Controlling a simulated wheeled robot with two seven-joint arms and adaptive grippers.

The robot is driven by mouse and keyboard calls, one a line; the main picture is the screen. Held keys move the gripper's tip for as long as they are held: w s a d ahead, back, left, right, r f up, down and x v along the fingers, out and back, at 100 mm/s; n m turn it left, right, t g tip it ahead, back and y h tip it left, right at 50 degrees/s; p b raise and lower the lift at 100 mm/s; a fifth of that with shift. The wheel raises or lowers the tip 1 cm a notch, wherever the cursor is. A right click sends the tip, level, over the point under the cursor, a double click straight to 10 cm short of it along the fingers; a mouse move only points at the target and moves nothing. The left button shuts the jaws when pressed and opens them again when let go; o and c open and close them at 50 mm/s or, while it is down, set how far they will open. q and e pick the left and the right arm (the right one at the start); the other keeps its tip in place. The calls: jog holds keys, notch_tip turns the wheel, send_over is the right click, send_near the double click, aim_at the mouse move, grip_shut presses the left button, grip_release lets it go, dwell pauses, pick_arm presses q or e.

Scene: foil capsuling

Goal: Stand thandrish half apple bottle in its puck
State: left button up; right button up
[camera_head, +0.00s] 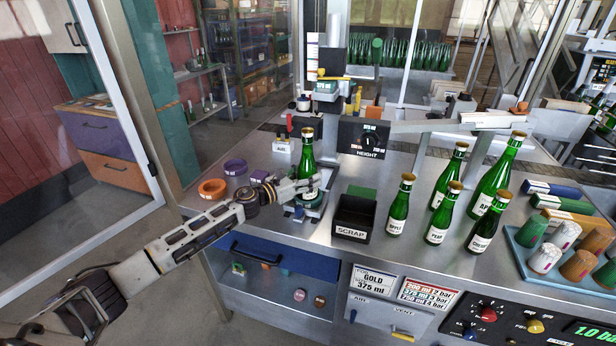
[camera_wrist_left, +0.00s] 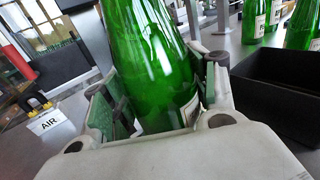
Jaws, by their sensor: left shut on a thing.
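My left gripper (camera_head: 304,188) is shut around the lower body of a green bottle (camera_head: 307,155) with a gold-brown top. The bottle stands about upright at the station in front of the height dial. In the left wrist view the green bottle (camera_wrist_left: 150,65) fills the space between the padded fingers (camera_wrist_left: 155,110). Its label is mostly hidden and I cannot read it. A greenish base (camera_head: 312,212) shows below the bottle; the fingers hide whether the bottle is seated in it.
A black scrap bin (camera_head: 352,220) stands just right of the held bottle. Several green bottles (camera_head: 437,225) stand further right, one labelled pear. A blue tray (camera_head: 525,258) of coloured cones is at the far right. The height dial box (camera_head: 363,138) stands behind.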

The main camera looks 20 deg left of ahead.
pick_arm(q)
jog(key=shift+r, duration=0.1)
pick_arm(e)
jog(key=shift+f, duration=0.1)
pick_arm(q)
jog(key=o, duration=1.3)
jog(key=shift+f, duration=0.2)
jog(key=shift+c, duration=0.2)
jog(key=o, duration=0.5)
jog(key=shift+c, duration=0.2)
jog(key=shift+s+r, duration=0.15)
jog(key=b+v, duration=0.3)
jog(key=v, duration=0.8)
jog(key=shift+s+a, duration=0.2)
jog(key=shift+s, duration=0.1)
pick_arm(e)
jog(key=f, duration=0.1)
jog(key=d+f, duration=0.2)
jog(key=shift+w, duration=0.35)
jog(key=shift+a+f, duration=0.1)
jog(key=shift+a, duration=0.1)
